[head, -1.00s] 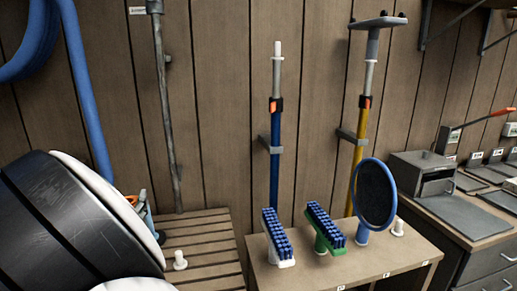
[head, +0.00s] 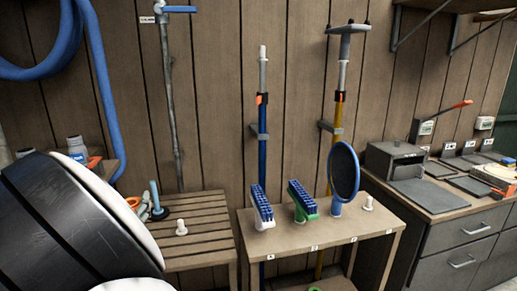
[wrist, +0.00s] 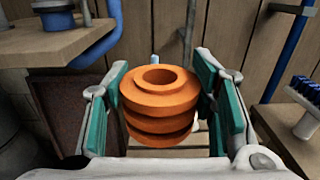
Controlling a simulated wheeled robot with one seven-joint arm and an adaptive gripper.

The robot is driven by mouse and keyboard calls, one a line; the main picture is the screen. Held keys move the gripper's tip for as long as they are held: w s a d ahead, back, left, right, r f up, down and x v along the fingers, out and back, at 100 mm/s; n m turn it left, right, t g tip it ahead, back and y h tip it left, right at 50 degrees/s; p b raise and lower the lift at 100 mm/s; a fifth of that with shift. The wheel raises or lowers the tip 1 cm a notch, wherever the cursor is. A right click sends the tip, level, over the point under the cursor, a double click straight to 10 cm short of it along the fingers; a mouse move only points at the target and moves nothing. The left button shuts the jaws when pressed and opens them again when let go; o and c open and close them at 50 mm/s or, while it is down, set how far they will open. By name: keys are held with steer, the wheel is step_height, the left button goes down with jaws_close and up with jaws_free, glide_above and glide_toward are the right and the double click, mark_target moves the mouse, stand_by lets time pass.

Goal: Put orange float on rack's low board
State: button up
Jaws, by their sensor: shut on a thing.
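My gripper (wrist: 160,105) is shut on the orange float (wrist: 160,110), a ribbed, spool-like piece with a round hole in its top, held upright between teal finger pads in the wrist view. In the head view only a bit of the orange float (head: 133,202) shows past my arm, in front of the slatted bench. A wooden stand (head: 290,236) with labelled front edge holds brushes on its top; part of a lower board (head: 335,285) shows under it at the bottom edge. I cannot tell for sure which piece is the rack.
A slatted wooden bench (head: 205,240) stands left of the stand, with a white peg (head: 181,228) on it. Two brushes (head: 262,207) (head: 302,200) and a round blue-rimmed pad (head: 343,172) stand on the stand. A grey cabinet (head: 450,235) is at right.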

steer(key=w+d+f+m+h, duration=0.1)
steer(key=d+f+m+h, duration=0.3)
steer(key=d, duration=0.9)
steer(key=w+d+f+m+h, duration=0.15)
steer(key=d+f+h, duration=0.3)
steer(key=d, duration=0.85)
steer(key=s+d+m+g+h, duration=0.35)
steer(key=s+d+h, duration=0.2)
steer(key=d, duration=0.75)
steer(key=s+d+m+g+h, duration=0.35)
steer(key=s+d, duration=0.25)
steer(key=d, duration=0.6)
steer(key=shift+t+h, duration=0.25)
steer(key=shift+t, duration=0.15)
steer(key=r+p, duration=0.2)
steer(key=p, duration=0.4)
steer(key=r+p, duration=0.3)
steer(key=p, duration=0.3)
steer(key=shift+d+r+p, duration=0.2)
steer(key=shift+r+p, duration=0.15)
steer(key=shift+p, duration=0.05)
steer(key=n+t+y, duration=0.4)
steer(key=y, duration=0.1)
steer(key=shift+w+y, duration=0.1)
steer(key=shift+y, duration=0.2)
